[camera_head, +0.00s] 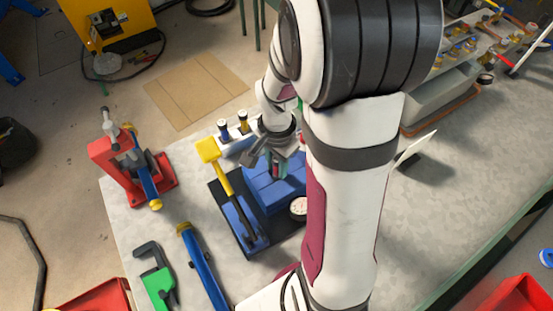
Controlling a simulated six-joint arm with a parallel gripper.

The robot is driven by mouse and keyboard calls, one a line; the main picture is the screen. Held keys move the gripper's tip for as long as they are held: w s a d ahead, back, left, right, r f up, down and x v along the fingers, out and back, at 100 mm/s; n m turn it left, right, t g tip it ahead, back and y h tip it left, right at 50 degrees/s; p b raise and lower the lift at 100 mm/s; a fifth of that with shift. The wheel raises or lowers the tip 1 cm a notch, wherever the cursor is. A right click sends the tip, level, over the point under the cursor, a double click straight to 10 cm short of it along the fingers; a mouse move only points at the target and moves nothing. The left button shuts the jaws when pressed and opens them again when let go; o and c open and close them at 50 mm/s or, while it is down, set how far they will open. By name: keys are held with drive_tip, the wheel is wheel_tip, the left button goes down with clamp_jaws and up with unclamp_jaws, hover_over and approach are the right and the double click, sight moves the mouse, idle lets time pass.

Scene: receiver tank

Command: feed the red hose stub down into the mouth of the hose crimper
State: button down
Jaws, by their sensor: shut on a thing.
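My gripper (277,152) is over the blue block-like machine (262,190), which I take for the hose crimper. The machine stands on a black base, with a yellow-ended lever (222,170) at its left and a round white gauge (299,207) at its right front. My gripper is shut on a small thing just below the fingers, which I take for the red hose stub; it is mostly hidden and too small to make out. The crimper's mouth is hidden by my gripper and arm, so I cannot tell whether the stub is inside it or above it.
A white holder with upright tools (223,131) stands just behind the crimper. A red vise-like tool (113,160) is at left. A green clamp (159,287) and a blue tube (203,270) lie in front. A grey bin (438,98) is back right.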

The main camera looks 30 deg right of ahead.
drive_tip(key=c, duration=0.6)
unclamp_jaws()
drive_tip(key=shift+o, duration=0.2)
drive_tip(key=shift+r, duration=0.15)
wheel_tip(320, 180, up, 6)
drive_tip(key=shift+f, duration=0.1)
drive_tip(key=s+a+r+n+y, duration=0.1)
drive_tip(key=s+a+r+n, duration=0.2)
drive_tip(key=s+a, duration=0.3)
drive_tip(key=s+a+r+n, duration=0.3)
drive_tip(key=s+a+n, duration=0.3)
drive_tip(key=s, duration=0.2)
drive_tip(key=shift+a+r+y, duration=0.2)
drive_tip(key=shift+y, duration=0.2)
